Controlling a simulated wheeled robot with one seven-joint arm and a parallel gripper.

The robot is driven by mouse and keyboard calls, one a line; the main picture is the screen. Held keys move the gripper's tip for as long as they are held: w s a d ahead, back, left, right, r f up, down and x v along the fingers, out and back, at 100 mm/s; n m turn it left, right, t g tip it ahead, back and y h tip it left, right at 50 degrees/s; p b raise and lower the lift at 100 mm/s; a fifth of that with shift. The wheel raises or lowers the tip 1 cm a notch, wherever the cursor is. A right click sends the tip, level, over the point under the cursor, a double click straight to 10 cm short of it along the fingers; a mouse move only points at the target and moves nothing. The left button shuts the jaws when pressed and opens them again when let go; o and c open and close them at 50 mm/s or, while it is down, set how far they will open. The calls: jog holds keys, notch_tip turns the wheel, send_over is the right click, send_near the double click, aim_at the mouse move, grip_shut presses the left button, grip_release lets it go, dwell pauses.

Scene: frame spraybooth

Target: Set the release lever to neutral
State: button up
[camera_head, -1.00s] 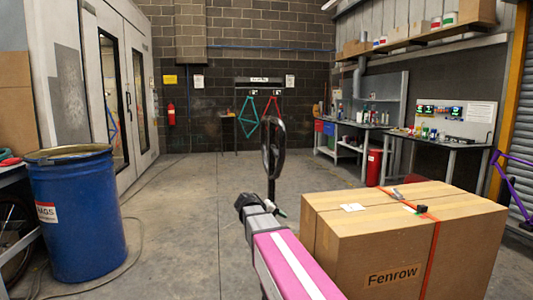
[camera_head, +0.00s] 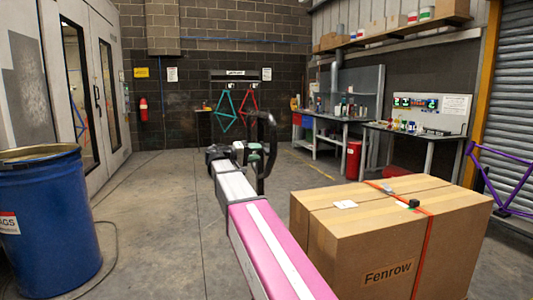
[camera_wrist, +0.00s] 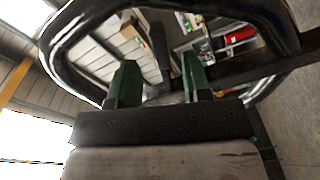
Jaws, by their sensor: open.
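A black loop handle (camera_head: 268,130) stands upright just past the end of my arm in the head view. In the wrist view the handle (camera_wrist: 75,60) is large and close, its dark frame curving around and beyond my fingers. A dark narrow bar (camera_wrist: 161,55) shows inside the loop, between the fingers; I cannot tell for certain whether it is the release lever. My gripper (camera_wrist: 161,62) is open, its two green fingers apart and pointing into the loop. In the head view my gripper (camera_head: 254,152) is at the handle. Contact and the lever's setting cannot be told.
A large cardboard box (camera_head: 360,240) with an orange strap stands close on the right. A blue drum (camera_head: 45,225) stands on the left. Workbenches (camera_head: 345,120) and a purple frame (camera_head: 500,180) are farther right. The floor in the middle is clear.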

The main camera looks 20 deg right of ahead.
aim_at(267, 149)
jog(key=shift+w+d, duration=0.2)
jog(key=shift+d, duration=2.4)
